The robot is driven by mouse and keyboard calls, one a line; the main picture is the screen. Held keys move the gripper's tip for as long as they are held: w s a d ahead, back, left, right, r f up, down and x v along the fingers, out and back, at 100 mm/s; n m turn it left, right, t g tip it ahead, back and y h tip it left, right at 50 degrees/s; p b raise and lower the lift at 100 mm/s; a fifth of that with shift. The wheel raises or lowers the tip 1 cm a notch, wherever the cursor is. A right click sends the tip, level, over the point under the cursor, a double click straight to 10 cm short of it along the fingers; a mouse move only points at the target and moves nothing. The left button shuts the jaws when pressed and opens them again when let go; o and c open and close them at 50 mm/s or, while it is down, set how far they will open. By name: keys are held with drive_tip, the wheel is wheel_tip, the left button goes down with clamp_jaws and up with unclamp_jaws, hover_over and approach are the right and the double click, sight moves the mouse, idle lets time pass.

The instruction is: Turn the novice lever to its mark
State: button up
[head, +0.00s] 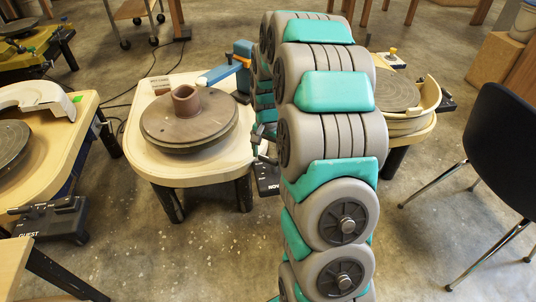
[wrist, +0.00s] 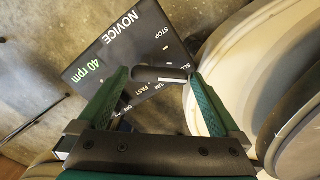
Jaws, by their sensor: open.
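The novice control box (wrist: 95,65) is a black panel marked NOVICE, with a green "40 rpm" and the printed words STOP and FAST; other lettering is partly covered. In the head view its edge (head: 268,181) shows low beside the wheel table, mostly behind my arm. The lever (wrist: 150,73) looks like a dark bar with a white line, lying between my fingertips. My gripper (wrist: 159,77) is open, with one green finger on each side of the lever. I cannot tell whether either finger touches it. Which mark is the target is not clear.
A potter's wheel (head: 160,135) with a brown pot (head: 186,101) stands on the cream table beside my arm. In the wrist view the pale rounded table side (wrist: 250,60) is close on the right. A black chair (head: 500,140) stands right; the guest pedal (head: 50,218) is left.

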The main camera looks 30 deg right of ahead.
drive_tip(key=c, duration=1.1)
drive_tip(key=shift+o, duration=0.2)
drive_tip(key=n, duration=0.1)
drive_tip(key=n+b, duration=0.1)
drive_tip(key=n, duration=0.1)
drive_tip(key=shift+s+a+f+n, duration=0.1)
drive_tip(key=shift+s+a+n, duration=0.15)
drive_tip(key=shift+n, duration=0.15)
drive_tip(key=shift+s+a+n+b, duration=0.1)
drive_tip(key=shift+s+n+b, duration=0.15)
drive_tip(key=shift+n, duration=0.8)
drive_tip(key=shift+s+a+n+b, duration=0.1)
drive_tip(key=shift+n+b, duration=0.25)
drive_tip(key=shift+n, duration=0.7)
drive_tip(key=o, duration=1.1)
drive_tip(key=shift+c, duration=0.2)
drive_tip(key=shift+r, duration=0.2)
